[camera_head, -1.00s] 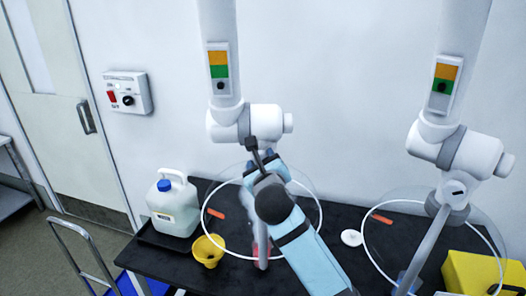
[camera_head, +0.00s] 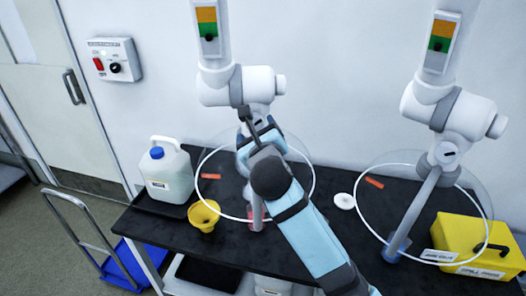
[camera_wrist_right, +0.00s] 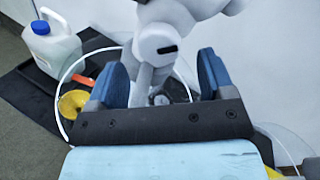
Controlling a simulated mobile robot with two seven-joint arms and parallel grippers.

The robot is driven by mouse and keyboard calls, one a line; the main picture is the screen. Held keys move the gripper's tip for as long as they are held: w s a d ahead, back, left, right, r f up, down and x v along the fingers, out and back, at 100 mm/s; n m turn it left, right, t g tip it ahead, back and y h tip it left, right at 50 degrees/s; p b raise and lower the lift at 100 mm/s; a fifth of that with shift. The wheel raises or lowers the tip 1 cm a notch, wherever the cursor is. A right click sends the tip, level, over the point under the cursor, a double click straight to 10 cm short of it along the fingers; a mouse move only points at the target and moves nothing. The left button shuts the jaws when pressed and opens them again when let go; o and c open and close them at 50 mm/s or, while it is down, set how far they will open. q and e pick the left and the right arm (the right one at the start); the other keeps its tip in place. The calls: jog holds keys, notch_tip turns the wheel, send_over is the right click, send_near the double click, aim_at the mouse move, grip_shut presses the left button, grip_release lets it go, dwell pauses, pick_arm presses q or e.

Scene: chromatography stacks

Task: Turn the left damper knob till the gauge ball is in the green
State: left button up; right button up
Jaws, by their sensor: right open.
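The left gauge (camera_head: 207,20) on the left white duct has an orange band above a green one. Its black ball (camera_head: 209,37) sits at about the lower edge of the green; exactly how far in, I cannot tell. My right gripper (camera_head: 255,128) is open in front of the left duct joint (camera_head: 235,87), its fingers pointing toward it. In the right wrist view the joint's white round knob (camera_wrist_right: 158,48) with a black bar shows beyond and between the open blue fingers (camera_wrist_right: 165,80), apparently apart from them. The gripper hides the knob in the head view. My left gripper is out of view.
The right duct (camera_head: 455,108) has a similar gauge (camera_head: 443,30). Clear round hoods hang over the black bench (camera_head: 330,230). A white jug (camera_head: 166,172), a yellow funnel (camera_head: 203,216) and a yellow box (camera_head: 470,240) stand there. A switch box (camera_head: 115,60) is on the wall.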

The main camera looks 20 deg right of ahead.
jog(key=s+a+b, duration=0.1)
jog(key=s, duration=0.9)
jog(key=shift+a+r, duration=0.25)
jog(key=shift+a, duration=0.15)
jog(key=s+d+f+n+g+y, duration=0.1)
jog(key=s+f+n+g+y, duration=0.1)
jog(key=s+f+n, duration=0.4)
jog(key=s+d+f+n+g+y+p, duration=0.1)
jog(key=s+f+n, duration=0.6)
jog(key=f+n, duration=1)
jog(key=s+f+n+g+y+p, duration=0.1)
jog(key=s+f+n+g+y, duration=0.2)
jog(key=s+f+n, duration=0.4)
notch_tip(320, 180, down, 8)
jog(key=n, duration=0.5)
jog(key=shift+d, duration=0.4)
